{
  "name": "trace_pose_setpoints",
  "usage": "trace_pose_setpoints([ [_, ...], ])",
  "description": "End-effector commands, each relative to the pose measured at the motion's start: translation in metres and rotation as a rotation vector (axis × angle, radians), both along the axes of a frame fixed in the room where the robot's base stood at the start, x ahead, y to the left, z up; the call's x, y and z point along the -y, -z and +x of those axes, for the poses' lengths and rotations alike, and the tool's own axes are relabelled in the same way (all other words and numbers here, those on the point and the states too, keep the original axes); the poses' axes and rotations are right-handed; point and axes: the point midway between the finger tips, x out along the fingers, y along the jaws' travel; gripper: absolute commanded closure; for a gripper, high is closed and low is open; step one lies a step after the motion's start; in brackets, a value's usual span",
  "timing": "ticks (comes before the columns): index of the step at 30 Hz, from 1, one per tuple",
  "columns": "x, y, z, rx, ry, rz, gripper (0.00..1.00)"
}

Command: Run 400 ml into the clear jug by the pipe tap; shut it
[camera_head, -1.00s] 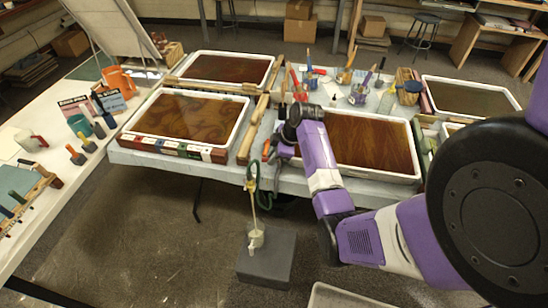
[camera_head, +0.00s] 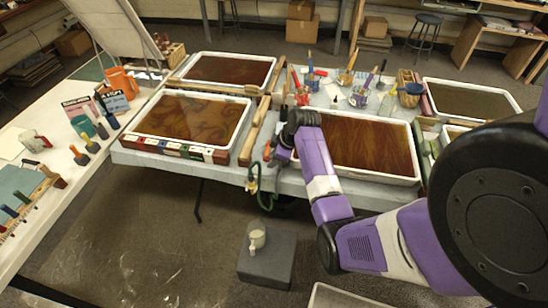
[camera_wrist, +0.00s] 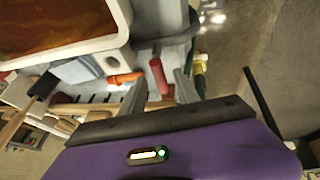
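The clear jug (camera_head: 257,238) stands upright on a grey block on the floor, with pale liquid in it; I cannot read its level. The pipe tap (camera_head: 252,180), yellowish with a green hose, hangs at the table's front edge above the jug. No stream falls from it. My gripper (camera_head: 279,158) is at the table edge, just right of the tap, partly hidden by my arm. In the wrist view its two fingers (camera_wrist: 160,95) are apart, with a red handle (camera_wrist: 158,75) showing between them. The yellow tap part (camera_wrist: 200,68) shows right of the fingers.
Trays of brown marbled liquid stand on the table, including a left one (camera_head: 243,146) and one behind my arm (camera_head: 415,180). An orange handle (camera_wrist: 125,78) lies near the fingers. Brushes and pots crowd the back. The floor left of the block is open.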

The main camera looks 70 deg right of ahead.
Motion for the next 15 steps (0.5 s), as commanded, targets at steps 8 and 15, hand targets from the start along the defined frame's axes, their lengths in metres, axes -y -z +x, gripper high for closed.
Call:
trace_pose_setpoints([
  [8,-0.001,-0.008,-0.003,0.001,-0.001,-0.001,0.62],
  [15,-0.005,-0.041,-0.018,0.002,-0.001,-0.004,0.62],
])
